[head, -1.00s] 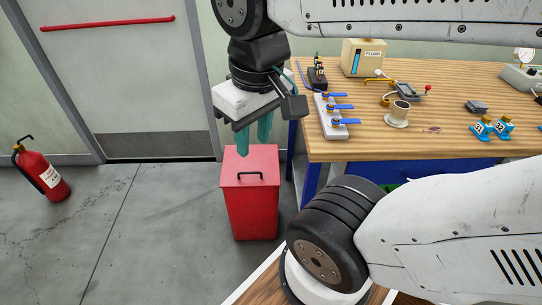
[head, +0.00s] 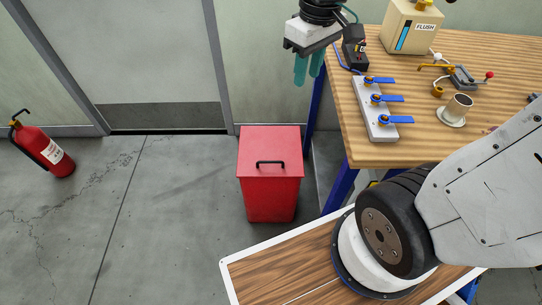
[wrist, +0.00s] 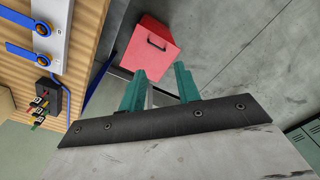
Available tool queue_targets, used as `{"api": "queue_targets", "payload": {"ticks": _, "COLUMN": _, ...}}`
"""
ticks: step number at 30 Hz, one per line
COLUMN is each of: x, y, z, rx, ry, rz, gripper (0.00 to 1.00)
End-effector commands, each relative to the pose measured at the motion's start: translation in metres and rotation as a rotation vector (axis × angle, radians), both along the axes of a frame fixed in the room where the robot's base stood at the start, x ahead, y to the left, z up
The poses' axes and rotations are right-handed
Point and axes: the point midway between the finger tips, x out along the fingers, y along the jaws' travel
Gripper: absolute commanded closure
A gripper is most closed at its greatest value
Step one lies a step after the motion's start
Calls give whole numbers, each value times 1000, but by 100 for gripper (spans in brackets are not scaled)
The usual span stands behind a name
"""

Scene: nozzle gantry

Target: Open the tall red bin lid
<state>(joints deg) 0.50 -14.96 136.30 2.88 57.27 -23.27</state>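The tall red bin (head: 270,195) stands on the floor left of the workbench. Its red lid (head: 270,145) is closed and has a black handle (head: 271,163) near the front edge. My gripper (head: 308,70) hangs above and behind the bin in the head view, teal fingers pointing down. In the wrist view, the bin (wrist: 150,48) lies beyond the fingers, with the handle (wrist: 156,43) in sight. The two fingers (wrist: 160,82) are apart with nothing between them, and they do not touch the bin.
The wooden workbench (head: 435,130) is on the right, with a white block of blue-handled valves (head: 376,108) near its left edge. A fire extinguisher (head: 45,148) stands at far left. The floor (head: 165,220) left of the bin is clear.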

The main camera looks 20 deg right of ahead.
Motion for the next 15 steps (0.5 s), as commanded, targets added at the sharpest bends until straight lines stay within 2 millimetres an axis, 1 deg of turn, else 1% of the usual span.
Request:
{"api": "queue_targets", "payload": {"ticks": 1, "x": 18, "y": 1, "z": -15, "rx": 4, "ry": 21, "rz": 43, "gripper": 67}}
{"api": "queue_targets", "payload": {"ticks": 3, "x": 42, "y": 3, "z": -36, "rx": 9, "ry": 33, "rz": 112, "gripper": 67}}
{"api": "queue_targets", "payload": {"ticks": 5, "x": 61, "y": 5, "z": -55, "rx": 16, "ry": 44, "rz": 168, "gripper": 67}}
{"api": "queue_targets", "payload": {"ticks": 6, "x": 73, "y": 6, "z": -70, "rx": 20, "ry": 51, "rz": 207, "gripper": 67}}
{"api": "queue_targets", "payload": {"ticks": 8, "x": 91, "y": 8, "z": -92, "rx": 27, "ry": 61, "rz": 264, "gripper": 67}}
{"api": "queue_targets", "payload": {"ticks": 9, "x": 102, "y": 9, "z": -109, "rx": 30, "ry": 67, "rz": 301, "gripper": 67}}
{"api": "queue_targets", "payload": {"ticks": 11, "x": 116, "y": 11, "z": -135, "rx": 37, "ry": 78, "rz": 357, "gripper": 67}}
{"api": "queue_targets", "payload": {"ticks": 12, "x": 125, "y": 12, "z": -153, "rx": 42, "ry": 85, "rz": 394, "gripper": 67}}
{"api": "queue_targets", "payload": {"ticks": 14, "x": 137, "y": 13, "z": -183, "rx": 49, "ry": 95, "rz": 450, "gripper": 67}}
{"api": "queue_targets", "payload": {"ticks": 15, "x": 144, "y": 13, "z": -203, "rx": 53, "ry": 100, "rz": 486, "gripper": 67}}
